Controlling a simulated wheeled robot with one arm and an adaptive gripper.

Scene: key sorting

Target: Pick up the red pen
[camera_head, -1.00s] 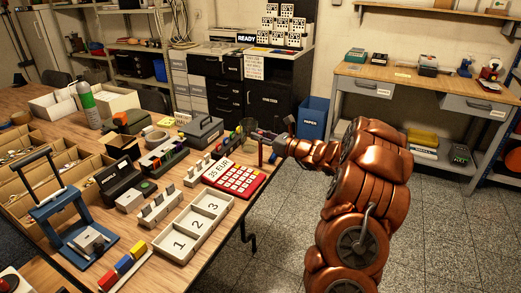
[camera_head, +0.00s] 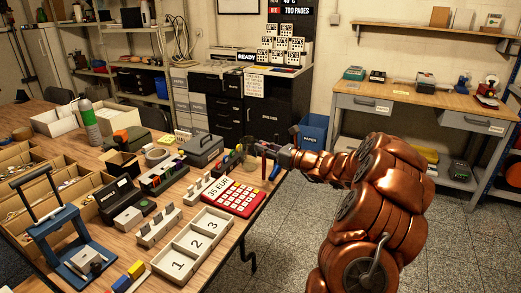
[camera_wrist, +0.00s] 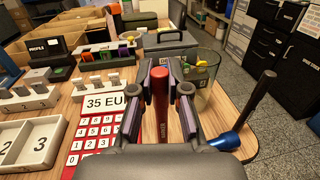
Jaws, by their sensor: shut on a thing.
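The red pen (camera_wrist: 160,97) stands upright between the two fingers of my gripper (camera_wrist: 161,75) in the wrist view, and the gripper is shut on it. In the head view the red pen (camera_head: 264,165) shows as a thin red upright line below my gripper (camera_head: 266,149), near the table's right edge. I cannot tell whether its lower end touches the table.
A clear cup (camera_wrist: 201,75) stands just beyond the pen. A dark stick with a blue end (camera_wrist: 228,138) leans at the right, close to my gripper. A red calculator (camera_wrist: 98,128) and a numbered white tray (camera_wrist: 38,140) lie left. Open floor (camera_head: 300,240) lies right.

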